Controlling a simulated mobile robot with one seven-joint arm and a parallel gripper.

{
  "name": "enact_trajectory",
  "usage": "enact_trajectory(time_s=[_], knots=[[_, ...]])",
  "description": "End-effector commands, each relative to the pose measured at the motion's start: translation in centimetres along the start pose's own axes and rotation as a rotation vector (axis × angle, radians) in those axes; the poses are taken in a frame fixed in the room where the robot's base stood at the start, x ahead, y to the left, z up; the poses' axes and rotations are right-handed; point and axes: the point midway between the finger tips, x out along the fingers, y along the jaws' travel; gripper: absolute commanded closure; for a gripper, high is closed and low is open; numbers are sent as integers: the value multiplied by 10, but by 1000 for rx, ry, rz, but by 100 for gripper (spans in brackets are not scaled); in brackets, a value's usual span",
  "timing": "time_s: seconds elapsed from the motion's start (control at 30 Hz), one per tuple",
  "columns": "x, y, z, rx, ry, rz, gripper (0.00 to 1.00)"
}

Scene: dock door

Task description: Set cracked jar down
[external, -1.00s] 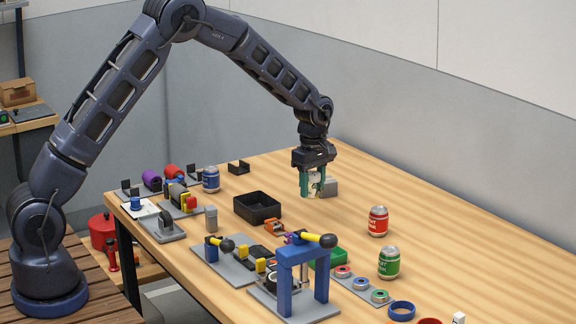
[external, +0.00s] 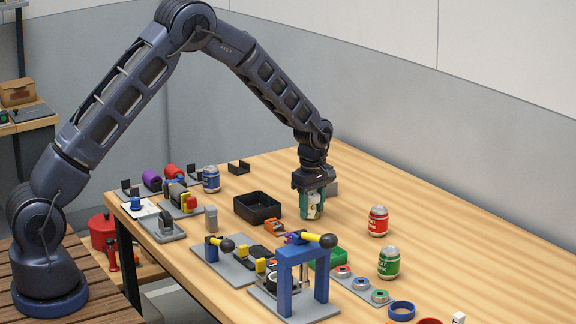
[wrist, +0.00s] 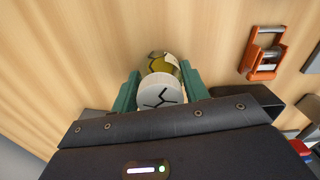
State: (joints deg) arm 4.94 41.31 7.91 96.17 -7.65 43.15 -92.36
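The cracked jar (external: 312,207) is between the teal fingers of my gripper (external: 312,203), right of the black tray. In the wrist view its pale round top (wrist: 161,92) carries dark crack lines, and a yellowish side with dark lines shows beyond it. The two fingers of my gripper (wrist: 159,88) stand close on either side of the jar, shut on it. The jar looks upright and very low over the wooden table (external: 440,240). I cannot tell whether its base touches the wood.
A black tray (external: 257,207) and an orange clasp (external: 273,226) are left of the jar. A red can (external: 378,221) and a green can (external: 389,262) stand to the right. A blue press frame (external: 290,265) stands in front.

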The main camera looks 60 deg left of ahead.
Motion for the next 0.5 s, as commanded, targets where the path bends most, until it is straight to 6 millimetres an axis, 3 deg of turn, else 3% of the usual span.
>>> enact_trajectory(time_s=[0.03, 0.1, 0.5], knots=[[0, 0, 0, 0, 0, 0, 46], [0, 0, 0, 0, 0, 0, 34], [-8, 0, 0, 0, 0, 1, 34]])
